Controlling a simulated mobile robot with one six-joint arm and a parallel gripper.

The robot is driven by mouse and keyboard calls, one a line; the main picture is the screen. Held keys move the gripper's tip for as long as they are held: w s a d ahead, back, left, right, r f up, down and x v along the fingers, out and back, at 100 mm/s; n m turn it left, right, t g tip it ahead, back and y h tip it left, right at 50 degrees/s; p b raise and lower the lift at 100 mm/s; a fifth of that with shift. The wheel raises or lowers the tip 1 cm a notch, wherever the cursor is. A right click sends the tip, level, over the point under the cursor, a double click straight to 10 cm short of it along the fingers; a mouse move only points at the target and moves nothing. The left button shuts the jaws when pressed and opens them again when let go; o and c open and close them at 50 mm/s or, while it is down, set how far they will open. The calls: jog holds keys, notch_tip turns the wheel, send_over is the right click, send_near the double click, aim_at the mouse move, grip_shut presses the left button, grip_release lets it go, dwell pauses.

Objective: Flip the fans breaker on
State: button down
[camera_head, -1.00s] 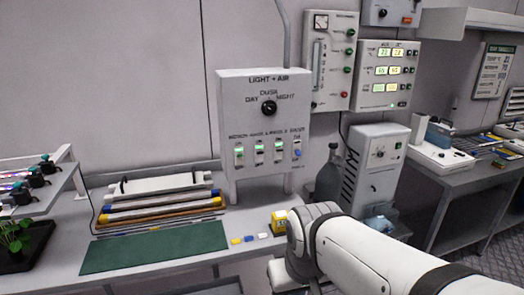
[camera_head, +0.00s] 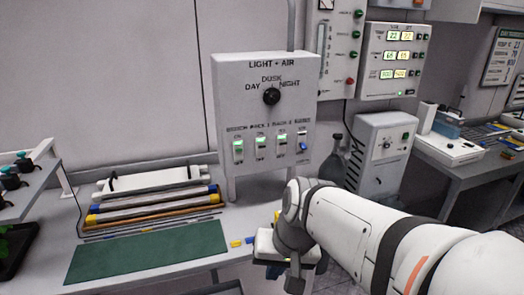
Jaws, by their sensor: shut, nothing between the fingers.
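The grey Light + Air panel (camera_head: 263,110) stands on the bench against the wall, with a Day/Dusk/Night dial (camera_head: 271,96) in its upper part. Below the dial is a row of breakers. The ones to the left show green lights. The rightmost breaker (camera_head: 303,146) has a blue lever that sits low and no green light shows there. The small labels above the row are too blurred to read surely. My gripper (camera_head: 287,274) is below and in front of the panel, apart from the breakers. It looks shut and empty; my wrist partly hides it.
A green mat (camera_head: 148,252) and a stack of bars and tubes (camera_head: 155,202) lie left of the panel. Small yellow and blue pieces (camera_head: 238,243) lie near the bench's front edge. A gas cylinder (camera_head: 334,166) and grey cabinet (camera_head: 382,150) stand to the right.

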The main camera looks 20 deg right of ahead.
jog(key=w+a+f+m+t+y+b, duration=0.25)
jog(key=w+m+y+b, duration=0.25)
jog(key=w+m, duration=0.25)
jog(key=m+t+h+b, duration=0.6)
jog(key=m+t+b, duration=0.7)
jog(key=m, duration=1.2)
send_near(303, 146)
notch_tip(303, 146, down, 4)
jog(key=s+t+p, duration=0.2)
jog(key=p, duration=0.1)
jog(key=shift+d+f, duration=0.15)
jog(key=shift+f, duration=0.1)
jog(key=shift+w, duration=0.15)
jog(key=w, duration=0.3)
jog(key=w+r, duration=0.1)
jog(key=w, duration=0.5)
jog(key=shift+w+r+b, duration=0.25)
jog(key=shift+w+b, duration=0.05)
jog(key=shift+w, duration=0.05)
